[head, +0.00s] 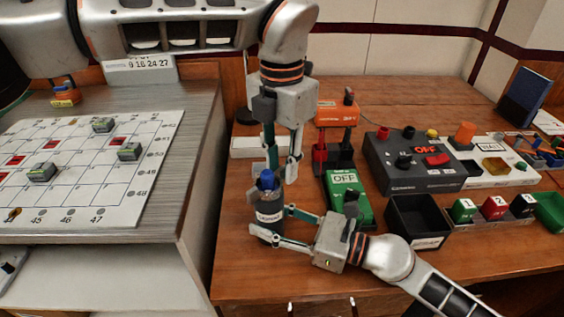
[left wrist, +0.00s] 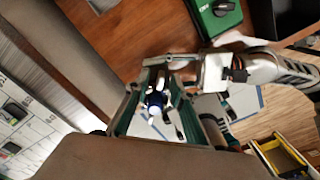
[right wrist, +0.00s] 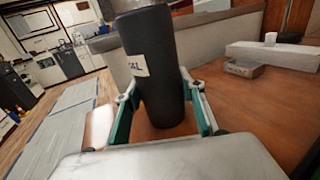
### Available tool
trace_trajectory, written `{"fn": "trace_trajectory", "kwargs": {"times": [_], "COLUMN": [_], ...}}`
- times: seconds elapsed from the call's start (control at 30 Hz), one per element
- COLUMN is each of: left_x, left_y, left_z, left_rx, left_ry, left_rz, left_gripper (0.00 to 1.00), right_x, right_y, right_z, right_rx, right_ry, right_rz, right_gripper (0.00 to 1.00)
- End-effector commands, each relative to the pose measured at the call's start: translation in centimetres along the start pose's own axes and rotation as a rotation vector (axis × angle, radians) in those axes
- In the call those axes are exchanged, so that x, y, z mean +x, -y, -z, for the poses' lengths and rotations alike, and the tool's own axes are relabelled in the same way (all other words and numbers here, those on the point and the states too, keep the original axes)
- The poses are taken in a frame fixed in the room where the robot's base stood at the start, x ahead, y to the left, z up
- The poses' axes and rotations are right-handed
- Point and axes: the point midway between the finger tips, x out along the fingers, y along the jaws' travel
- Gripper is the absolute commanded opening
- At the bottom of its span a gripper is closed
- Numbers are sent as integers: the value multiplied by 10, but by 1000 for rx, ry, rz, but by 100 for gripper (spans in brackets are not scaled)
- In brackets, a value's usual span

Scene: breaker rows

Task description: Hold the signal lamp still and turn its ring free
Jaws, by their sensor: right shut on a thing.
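The signal lamp (head: 268,215) is a dark upright cylinder with a pale label and a blue top (head: 266,181), near the front left edge of the wooden table. My right gripper (head: 268,220) is shut on its body from the right; in the right wrist view the dark body (right wrist: 155,75) stands between the fingers. My left gripper (head: 281,172) points down from above and is open, its fingertips at the height of the blue top. In the left wrist view the blue top (left wrist: 174,101) shows between the fingers; I see no clear contact. The ring is not distinct.
A green box marked OFF (head: 346,190) and an empty black bin (head: 418,222) stand right of the lamp. An orange-topped device (head: 337,113) and a dark control box (head: 408,172) are behind. A grey cabinet with a white grid board (head: 90,170) is at left.

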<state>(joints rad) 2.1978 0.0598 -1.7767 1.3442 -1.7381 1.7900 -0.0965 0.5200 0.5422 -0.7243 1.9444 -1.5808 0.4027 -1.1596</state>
Motion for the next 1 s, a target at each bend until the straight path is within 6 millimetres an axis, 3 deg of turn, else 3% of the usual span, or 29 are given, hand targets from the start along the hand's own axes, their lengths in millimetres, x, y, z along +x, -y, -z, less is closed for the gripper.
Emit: {"fn": "trace_trajectory", "kwargs": {"times": [0.27, 0.37, 0.7, 1.0], "left_x": [-6, -18, -86, -118], "left_y": [0, 0, 0, 0], "left_z": [0, -1, -1, 0], "left_rx": [1, -1, -1, -1], "left_ry": [2, 4, 4, 0], "left_rz": [-1, -2, -2, 0], "left_gripper": [24, 24, 24, 24], "right_x": [0, 0, 0, 0], "right_y": [0, 0, 0, -1], "right_z": [-1, -1, -1, -1], "right_rx": [-2, -2, -2, -1], "right_ry": [2, 2, 2, 2], "right_rz": [0, 0, -1, -1], "right_gripper": [0, 0, 0, 0]}}
